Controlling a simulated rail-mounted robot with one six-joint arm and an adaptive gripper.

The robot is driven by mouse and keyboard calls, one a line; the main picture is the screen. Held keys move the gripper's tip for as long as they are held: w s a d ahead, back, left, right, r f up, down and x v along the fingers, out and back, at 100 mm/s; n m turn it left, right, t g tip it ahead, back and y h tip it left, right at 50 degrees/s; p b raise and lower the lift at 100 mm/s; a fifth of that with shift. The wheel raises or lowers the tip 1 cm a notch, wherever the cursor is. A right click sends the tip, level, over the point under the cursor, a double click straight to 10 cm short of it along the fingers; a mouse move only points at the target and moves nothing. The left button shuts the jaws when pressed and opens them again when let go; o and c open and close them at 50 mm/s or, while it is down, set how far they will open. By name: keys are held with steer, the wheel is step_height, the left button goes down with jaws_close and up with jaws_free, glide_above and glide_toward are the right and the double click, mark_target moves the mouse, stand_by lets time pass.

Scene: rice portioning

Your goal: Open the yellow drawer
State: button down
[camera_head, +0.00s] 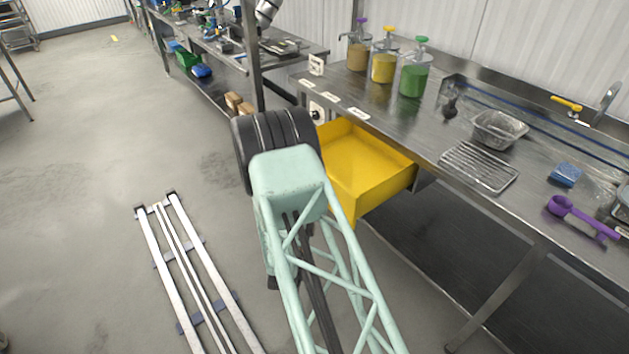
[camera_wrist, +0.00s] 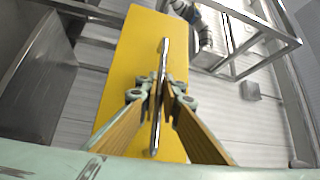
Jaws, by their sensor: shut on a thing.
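The yellow drawer (camera_head: 372,172) stands pulled out from under the steel counter, its inside showing from above and looking empty. In the wrist view the yellow drawer front (camera_wrist: 130,70) fills the middle. A thin metal bar handle (camera_wrist: 164,52) runs along it. My gripper (camera_wrist: 158,97) is shut on this handle, with one finger on each side of the bar. In the head view my arm covers the gripper, the handle and the near left part of the drawer.
The steel counter (camera_head: 455,165) carries dispensers with yellow (camera_head: 383,68), green (camera_head: 413,80) and brown contents, a wire rack (camera_head: 478,167), a clear tray (camera_head: 498,128), a blue sponge (camera_head: 565,174) and a purple scoop (camera_head: 580,215). Floor rails (camera_head: 180,265) lie at left. Open floor surrounds them.

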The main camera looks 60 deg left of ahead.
steer(key=shift+s+d, duration=0.1)
steer(key=shift+s, duration=0.9)
steer(key=c, duration=2.9)
jaws_free()
steer(key=shift+o, duration=0.2)
steer(key=shift+s+d, duration=0.1)
steer(key=v, duration=1.1)
steer(key=shift+s+d, duration=0.2)
steer(key=shift+d, duration=0.15)
